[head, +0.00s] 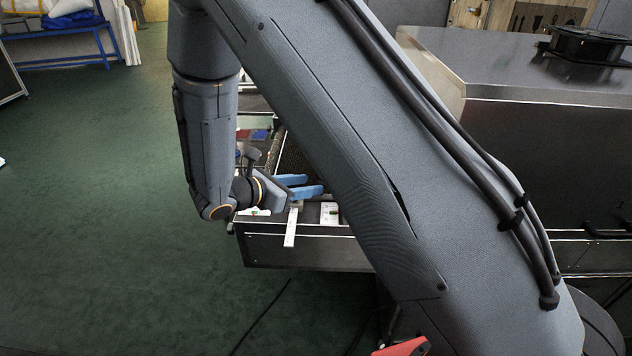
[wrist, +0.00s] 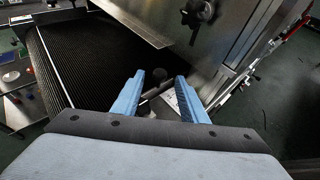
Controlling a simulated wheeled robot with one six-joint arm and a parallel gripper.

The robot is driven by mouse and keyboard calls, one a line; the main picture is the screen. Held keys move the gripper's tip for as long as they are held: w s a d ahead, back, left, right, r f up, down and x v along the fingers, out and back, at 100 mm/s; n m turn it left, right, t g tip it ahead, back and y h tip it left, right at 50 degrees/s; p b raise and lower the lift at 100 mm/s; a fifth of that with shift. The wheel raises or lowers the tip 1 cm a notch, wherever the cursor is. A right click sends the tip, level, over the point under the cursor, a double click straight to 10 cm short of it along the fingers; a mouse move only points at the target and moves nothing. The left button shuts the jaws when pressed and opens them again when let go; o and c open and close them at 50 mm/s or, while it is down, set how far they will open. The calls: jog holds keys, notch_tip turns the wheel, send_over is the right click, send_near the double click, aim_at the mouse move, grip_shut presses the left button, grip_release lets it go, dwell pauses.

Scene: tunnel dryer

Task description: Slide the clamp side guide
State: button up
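My gripper (head: 312,185) has two blue fingers and is at the front end of the dryer, in the middle of the head view. In the wrist view my gripper (wrist: 160,78) is open, with a clear gap between its fingers. A dark handle-like part (wrist: 157,88), which looks like the side guide's clamp, shows in that gap. I cannot tell whether a finger touches it. A pale scale strip (head: 291,227) sticks out over the dryer's front edge below the fingers. Most of the guide is hidden by my arm and fingers.
A dark ribbed conveyor belt (wrist: 72,65) lies left of the fingers in the wrist view. A steel panel with a black knob (wrist: 197,12) stands beyond them. The steel dryer housing (head: 540,65) fills the right of the head view. Green floor (head: 100,220) is open at left.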

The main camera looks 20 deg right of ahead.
aim_at(320, 183)
jog(key=shift+p+x, duration=0.35)
jog(key=shift+x, duration=1.75)
jog(key=shift+c, duration=0.4)
jog(key=shift+s, duration=0.1)
grip_shut()
